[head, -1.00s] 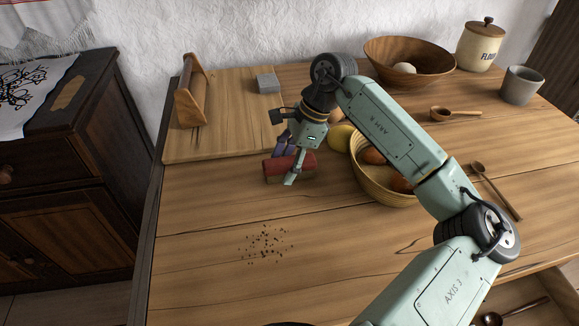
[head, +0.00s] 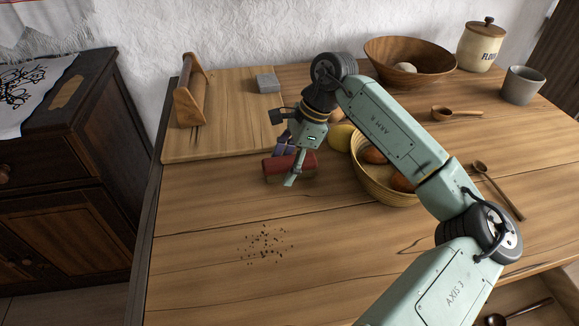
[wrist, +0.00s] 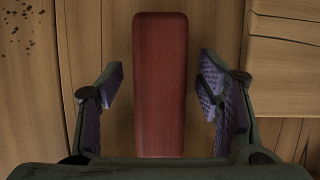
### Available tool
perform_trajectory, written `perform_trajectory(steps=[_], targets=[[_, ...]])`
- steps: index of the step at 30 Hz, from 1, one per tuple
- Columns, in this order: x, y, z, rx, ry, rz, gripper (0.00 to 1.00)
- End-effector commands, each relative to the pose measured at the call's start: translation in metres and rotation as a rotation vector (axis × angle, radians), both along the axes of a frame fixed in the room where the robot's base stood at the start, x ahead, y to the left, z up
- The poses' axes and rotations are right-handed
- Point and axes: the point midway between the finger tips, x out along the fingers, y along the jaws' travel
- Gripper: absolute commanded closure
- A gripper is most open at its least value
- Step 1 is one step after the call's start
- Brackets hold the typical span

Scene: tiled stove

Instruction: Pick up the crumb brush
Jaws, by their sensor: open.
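The crumb brush (head: 279,167) lies on the wooden table, with a red back on top and a paler strip below it. In the wrist view the red back (wrist: 160,85) runs lengthwise between my fingers. My gripper (head: 290,165) is open and points down over the brush. In the wrist view my gripper (wrist: 160,92) has one finger pad on each side of the brush, with a gap on both sides. The arm hides part of the brush in the head view.
Dark crumbs (head: 265,243) are scattered on the table in front of the brush. A wooden board (head: 225,130) lies behind it, bearing a wooden caddy (head: 190,95) and a grey block (head: 267,83). A basket (head: 378,188) with rolls stands to the right.

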Motion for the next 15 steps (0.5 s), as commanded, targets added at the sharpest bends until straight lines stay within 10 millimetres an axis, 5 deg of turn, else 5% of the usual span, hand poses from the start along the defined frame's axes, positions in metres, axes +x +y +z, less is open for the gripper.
perform_trajectory(steps=[15], targets=[[0.0,-0.0001,0.0,0.0,0.0,0.0,0.71]])
